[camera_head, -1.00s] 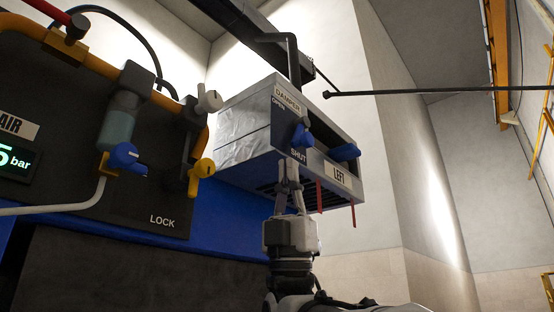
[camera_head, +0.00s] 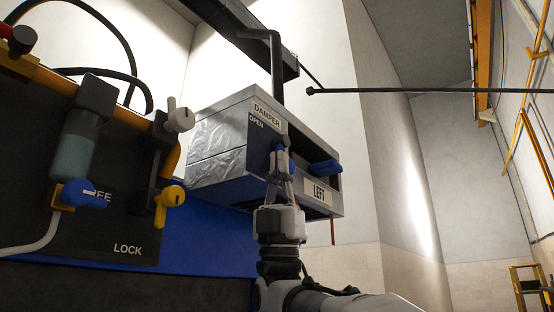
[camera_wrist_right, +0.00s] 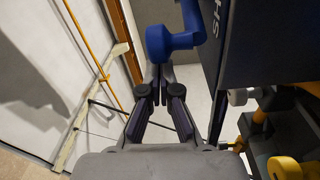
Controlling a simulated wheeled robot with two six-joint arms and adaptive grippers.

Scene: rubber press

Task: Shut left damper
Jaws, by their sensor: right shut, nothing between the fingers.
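The left damper is a silver box with a dark open front (camera_head: 232,150), marked DAMPER, OPEN and LEFT in the head view. A blue handle (camera_head: 325,168) sticks out of its front. A blue lever on its marked side is mostly covered by my right gripper (camera_head: 281,150). In the right wrist view the lever's round blue end (camera_wrist_right: 158,43) is just beyond my right fingertips (camera_wrist_right: 157,76), and part of the SHUT lettering shows beside it. My right gripper is shut and empty. I cannot tell whether it touches the lever. My left gripper is not in view.
A dark panel (camera_head: 85,225) with blue, yellow and white valve handles and the word LOCK stands to the left. A dark rod (camera_head: 430,91) crosses at the upper right.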

